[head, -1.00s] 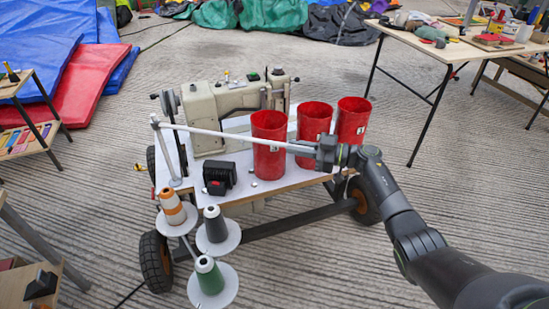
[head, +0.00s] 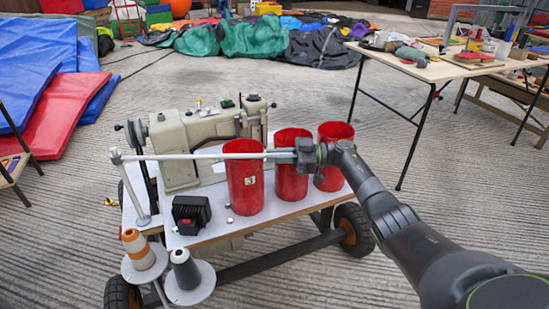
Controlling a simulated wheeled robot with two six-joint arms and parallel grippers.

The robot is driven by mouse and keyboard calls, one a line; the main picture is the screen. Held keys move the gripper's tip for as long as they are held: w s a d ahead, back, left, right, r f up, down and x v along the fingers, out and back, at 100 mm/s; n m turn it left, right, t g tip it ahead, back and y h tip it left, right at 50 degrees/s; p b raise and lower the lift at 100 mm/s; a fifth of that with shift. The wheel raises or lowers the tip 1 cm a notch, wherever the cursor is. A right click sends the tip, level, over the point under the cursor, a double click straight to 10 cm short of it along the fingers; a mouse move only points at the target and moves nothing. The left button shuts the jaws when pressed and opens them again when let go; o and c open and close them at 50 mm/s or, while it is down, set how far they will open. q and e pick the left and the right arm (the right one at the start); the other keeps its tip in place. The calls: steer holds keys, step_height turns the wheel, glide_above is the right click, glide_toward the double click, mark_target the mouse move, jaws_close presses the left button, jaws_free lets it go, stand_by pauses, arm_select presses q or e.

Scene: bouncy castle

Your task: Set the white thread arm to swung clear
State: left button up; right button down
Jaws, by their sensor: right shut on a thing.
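The white thread arm (head: 200,156) is a thin pale bar pivoted on a short post (head: 130,187) at the left end of the cart top. It reaches right, level, across the front of the sewing machine (head: 205,140) and past the first red cup (head: 244,180). My right gripper (head: 304,155) is shut on its free end, in front of the second red cup (head: 291,178). A third red cup (head: 331,170) stands behind the gripper's right side. My left gripper is not in view.
A black box (head: 190,212) sits on the cart's front edge. Thread cones, orange (head: 137,247) and grey (head: 184,268), stand on discs at the front left. A work table (head: 455,65) is at the back right. Open floor lies between cart and table.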

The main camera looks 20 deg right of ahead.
steer(key=c, duration=1.5)
jaws_free()
steer(key=shift+o, duration=0.2)
